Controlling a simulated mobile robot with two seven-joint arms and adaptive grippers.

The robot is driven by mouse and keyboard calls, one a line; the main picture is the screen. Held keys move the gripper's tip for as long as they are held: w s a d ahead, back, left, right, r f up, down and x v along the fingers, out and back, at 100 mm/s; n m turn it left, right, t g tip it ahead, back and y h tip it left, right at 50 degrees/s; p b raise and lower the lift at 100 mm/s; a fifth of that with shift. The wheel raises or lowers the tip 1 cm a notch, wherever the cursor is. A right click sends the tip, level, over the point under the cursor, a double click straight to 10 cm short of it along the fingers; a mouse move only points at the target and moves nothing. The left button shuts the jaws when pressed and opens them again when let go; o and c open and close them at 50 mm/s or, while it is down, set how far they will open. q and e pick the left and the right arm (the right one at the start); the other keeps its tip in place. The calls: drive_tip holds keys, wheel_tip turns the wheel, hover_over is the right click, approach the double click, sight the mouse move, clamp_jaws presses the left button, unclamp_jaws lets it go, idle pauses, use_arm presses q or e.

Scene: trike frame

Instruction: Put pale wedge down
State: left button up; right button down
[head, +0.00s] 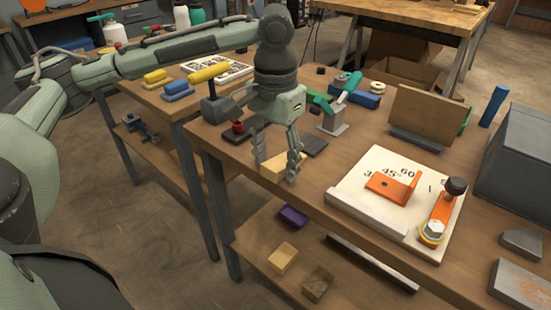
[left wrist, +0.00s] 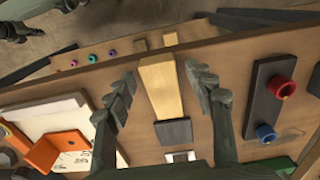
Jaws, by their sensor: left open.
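The pale wedge (head: 271,171) sits on the workbench near its front edge, under my left gripper. In the left wrist view the pale wedge (left wrist: 161,88) lies lengthwise between the two spread fingers, with gaps visible on both sides. My left gripper (head: 276,166) is open and points down around the wedge; its fingers (left wrist: 160,78) also show in the left wrist view. The fingers partly cover the wedge in the head view. My right gripper is not in view.
A white angle board (head: 345,190) with an orange bracket (head: 392,186) and clamp is to the right. A dark flat plate (head: 314,145) lies just behind the wedge. A dark holder with red and blue rings (left wrist: 283,88) is beside the gripper. The lower shelf holds loose blocks (head: 283,258).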

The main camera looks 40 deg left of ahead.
sight(276, 164)
use_arm(q)
wheel_tip(276, 164, up, 12)
idle(0.4)
